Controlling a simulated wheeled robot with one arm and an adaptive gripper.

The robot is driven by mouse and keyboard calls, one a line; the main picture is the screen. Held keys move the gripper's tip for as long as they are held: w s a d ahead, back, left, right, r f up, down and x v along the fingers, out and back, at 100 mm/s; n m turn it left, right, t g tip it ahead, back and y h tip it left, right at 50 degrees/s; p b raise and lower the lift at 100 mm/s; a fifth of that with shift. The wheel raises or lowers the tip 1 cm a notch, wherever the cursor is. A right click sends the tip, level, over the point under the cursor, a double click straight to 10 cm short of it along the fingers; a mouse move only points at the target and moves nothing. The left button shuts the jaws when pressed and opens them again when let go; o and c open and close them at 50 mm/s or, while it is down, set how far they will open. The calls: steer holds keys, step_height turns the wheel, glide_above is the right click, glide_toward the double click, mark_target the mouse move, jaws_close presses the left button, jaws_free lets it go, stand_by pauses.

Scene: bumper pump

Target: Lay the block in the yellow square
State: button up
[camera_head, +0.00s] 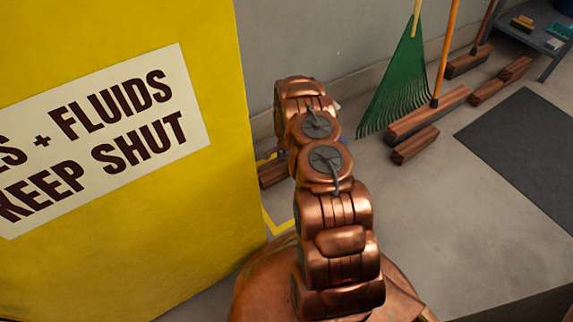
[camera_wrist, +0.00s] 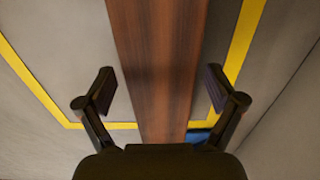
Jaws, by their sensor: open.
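The block is a long brown wooden beam (camera_wrist: 158,50) running down the middle of the wrist view. My gripper (camera_wrist: 160,85) is open, with one finger on each side of the block and a visible gap on both sides. The yellow square (camera_wrist: 242,45) is a taped outline on the grey floor, with lines to the left, right and below. The block crosses the lower line in the picture, and its lower end is hidden behind my gripper. In the head view, part of the block (camera_head: 272,173) and the yellow outline (camera_head: 276,223) show left of my arm, which hides my gripper.
A yellow cabinet (camera_head: 120,245) stands close at left. A green rake (camera_head: 398,85) leans on the wall. Other wooden beams (camera_head: 428,114) lie to the right, near a dark mat (camera_head: 525,140) and a shelf (camera_head: 530,35). A small blue thing (camera_wrist: 199,136) shows beside the block.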

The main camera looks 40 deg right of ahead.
mark_target(286, 163)
step_height(286, 163, up, 11)
steer(key=p, duration=0.3)
steer(key=shift+s, duration=0.1)
stand_by(0.4)
